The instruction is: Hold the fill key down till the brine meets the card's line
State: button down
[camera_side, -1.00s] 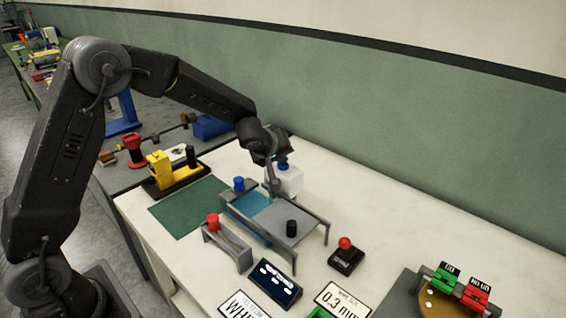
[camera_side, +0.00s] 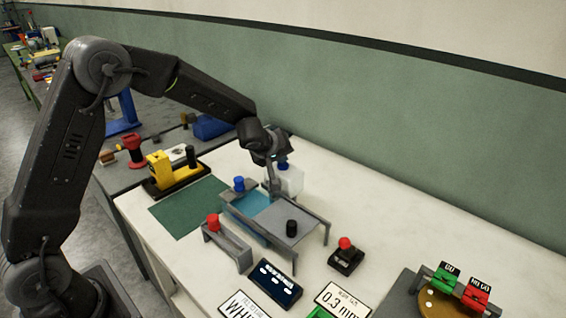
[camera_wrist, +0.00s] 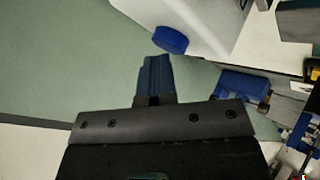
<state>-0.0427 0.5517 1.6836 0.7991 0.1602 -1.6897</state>
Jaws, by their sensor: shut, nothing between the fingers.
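My gripper (camera_side: 274,190) is shut and empty. It points down beside a white block-like container (camera_side: 292,181) with a blue cap (camera_side: 283,164); I cannot tell whether it touches it. In the wrist view, the closed fingers (camera_wrist: 154,62) lie just below and left of the blue cap (camera_wrist: 171,40) on the white container (camera_wrist: 205,18). Two cards with printed text lie at the front: a white one (camera_side: 250,305) and one reading 0.3 mm (camera_side: 343,300). I cannot tell which control is the fill key. No brine level or card line can be made out.
A red knob (camera_side: 213,221), a red-ball stick (camera_side: 345,243), a dark display (camera_side: 275,287) and green (camera_side: 446,278) and red keys (camera_side: 475,293) are nearby. The back right table is clear.

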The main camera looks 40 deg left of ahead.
aim_at(281, 164)
jog(key=shift+r, duration=0.95)
jog(key=shift+r, duration=2.55)
jog(key=s+d+r+m, duration=0.2)
jog(key=s+r+m, duration=0.1)
jog(key=s+r, duration=0.55)
jog(key=s+d+f+m+g+h, duration=0.1)
jog(key=s+m, duration=0.3)
jog(key=s, duration=0.9)
jog(key=s+d+m+g+h, duration=0.1)
jog(key=s+d+m+g, duration=0.1)
jog(key=s, duration=1.2)
jog(key=shift+s+d+f+m, duration=0.15)
jog(key=shift+d+f+m, duration=0.3)
jog(key=shift+m, duration=0.75)
